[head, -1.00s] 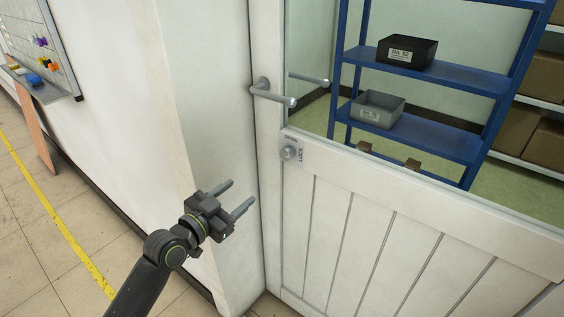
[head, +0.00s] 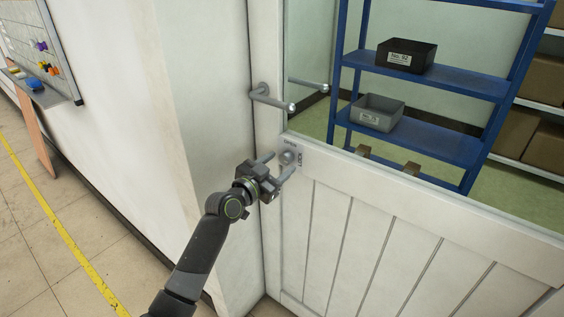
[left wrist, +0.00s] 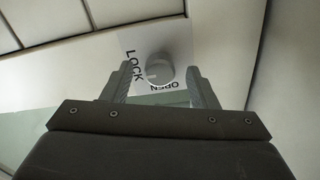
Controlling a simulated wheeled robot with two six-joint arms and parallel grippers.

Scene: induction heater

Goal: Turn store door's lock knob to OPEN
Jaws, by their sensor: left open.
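The store door (head: 375,225) is white with a glass upper part and appears closed. Its lock knob (head: 287,157) is a small round grey knob on a pale plate below the door handle. In the left wrist view the knob (left wrist: 159,70) sits just beyond and between the fingertips, with LOCK and OPEN printed beside it. I cannot tell which word the knob points to. My left gripper (head: 277,165) is open, its fingers pointing at the knob from just in front; it also shows in the left wrist view (left wrist: 160,80). My right gripper is out of view.
A grey lever handle (head: 272,97) sticks out just above the lock. A white wall (head: 215,130) stands close on the left. Behind the glass are blue shelves (head: 430,75) with a black bin (head: 406,56) and a grey bin (head: 377,112).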

